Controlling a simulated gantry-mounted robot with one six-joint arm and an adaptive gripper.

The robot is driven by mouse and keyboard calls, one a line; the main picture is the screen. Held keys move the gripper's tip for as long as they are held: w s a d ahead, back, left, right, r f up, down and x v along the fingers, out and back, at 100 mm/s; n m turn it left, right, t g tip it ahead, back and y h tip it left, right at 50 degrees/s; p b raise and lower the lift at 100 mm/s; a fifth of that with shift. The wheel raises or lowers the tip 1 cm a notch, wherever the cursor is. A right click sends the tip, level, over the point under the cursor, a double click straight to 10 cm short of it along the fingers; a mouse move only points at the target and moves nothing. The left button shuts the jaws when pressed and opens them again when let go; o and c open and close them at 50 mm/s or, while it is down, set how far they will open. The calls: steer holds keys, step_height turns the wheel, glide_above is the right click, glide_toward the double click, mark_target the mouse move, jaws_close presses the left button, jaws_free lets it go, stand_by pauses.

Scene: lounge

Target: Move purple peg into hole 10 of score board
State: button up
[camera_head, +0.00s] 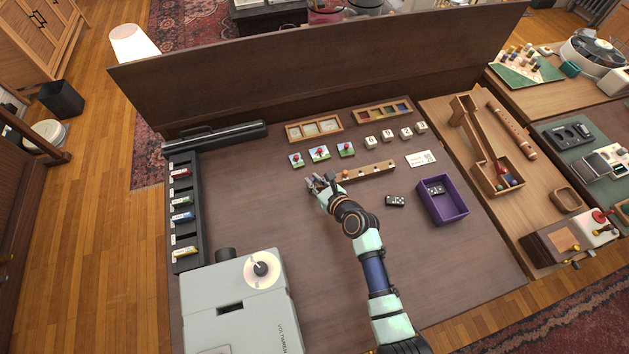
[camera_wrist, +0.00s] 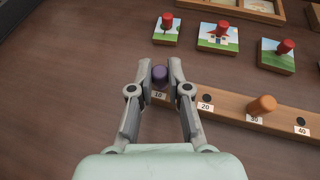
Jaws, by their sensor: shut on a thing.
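The score board (camera_head: 376,171) is a narrow wooden strip near the middle of the table. In the wrist view the score board (camera_wrist: 225,114) shows holes labelled 10, 20, 30 and 40. The purple peg (camera_wrist: 159,75) stands between my fingertips at the board's left end, right by the 10 label. My gripper (camera_wrist: 158,72) is shut on it. The peg's lower end is hidden, so I cannot tell if it sits in hole 10. An orange peg (camera_wrist: 263,105) stands at 30. The head view shows my gripper (camera_head: 320,183) at the board's left end.
Picture tiles with red knobs (camera_wrist: 218,36) lie behind the board. A purple tray (camera_head: 443,213) and a domino (camera_head: 395,201) lie to the right. A grey machine (camera_head: 235,310) stands front left.

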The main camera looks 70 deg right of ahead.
steer(key=shift+f, duration=0.4)
steer(key=o, duration=0.8)
steer(key=shift+s+a+r, duration=0.2)
steer(key=shift+s+r, duration=0.1)
steer(key=shift+s, duration=0.05)
steer(key=shift+p+v, duration=1.75)
steer(key=shift+v, duration=0.8)
steer(key=shift+f, duration=0.1)
